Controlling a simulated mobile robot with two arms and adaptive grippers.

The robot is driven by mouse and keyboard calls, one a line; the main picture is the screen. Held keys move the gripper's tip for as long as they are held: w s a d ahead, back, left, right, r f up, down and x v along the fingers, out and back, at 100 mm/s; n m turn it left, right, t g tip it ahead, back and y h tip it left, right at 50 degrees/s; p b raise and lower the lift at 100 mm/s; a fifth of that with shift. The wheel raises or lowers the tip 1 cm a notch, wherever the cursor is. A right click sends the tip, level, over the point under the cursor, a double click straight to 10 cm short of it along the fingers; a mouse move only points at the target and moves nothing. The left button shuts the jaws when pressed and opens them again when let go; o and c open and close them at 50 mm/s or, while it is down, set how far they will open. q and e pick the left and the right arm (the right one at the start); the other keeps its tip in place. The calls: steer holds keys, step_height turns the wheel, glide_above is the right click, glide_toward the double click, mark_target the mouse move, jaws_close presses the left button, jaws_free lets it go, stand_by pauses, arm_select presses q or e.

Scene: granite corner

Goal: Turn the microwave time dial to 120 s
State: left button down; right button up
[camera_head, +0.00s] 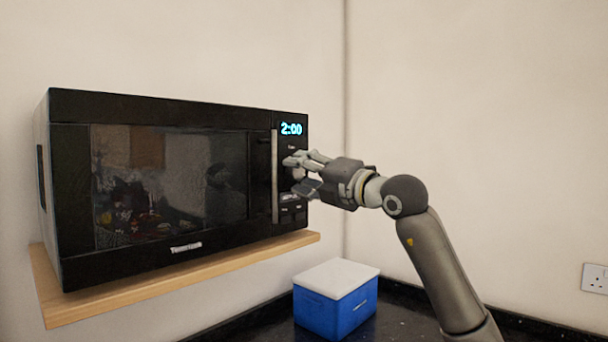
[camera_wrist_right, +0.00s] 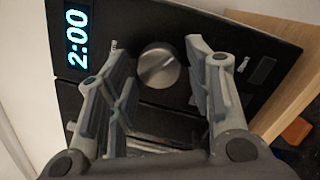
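The black microwave (camera_head: 165,180) sits on a wooden shelf with its door closed. Its display (camera_head: 291,129) reads 2:00, and the same display (camera_wrist_right: 78,40) shows in the right wrist view. The round silver time dial (camera_wrist_right: 159,67) is on the control panel below the display. My right gripper (camera_head: 290,172) is at the panel, in front of the dial. In the right wrist view the right gripper (camera_wrist_right: 155,60) is open, with one finger on each side of the dial and visible gaps. The dial is hidden behind the gripper in the head view. My left gripper is not in view.
The wooden shelf (camera_head: 150,287) under the microwave has an exposed front edge. A blue box with a white lid (camera_head: 335,312) stands on the dark granite counter (camera_head: 395,300) below. A wall socket (camera_head: 595,278) is at the far right. Space right of the microwave is clear apart from my arm.

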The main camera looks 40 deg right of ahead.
steer(key=shift+o, duration=0.4)
steer(key=shift+s, duration=0.1)
steer(key=shift+s+f, duration=0.15)
steer(key=shift+s, duration=0.45)
steer(key=s+f, duration=0.1)
steer(key=s, duration=0.9)
steer(key=shift+s+d, duration=0.15)
steer(key=shift+s, duration=0.15)
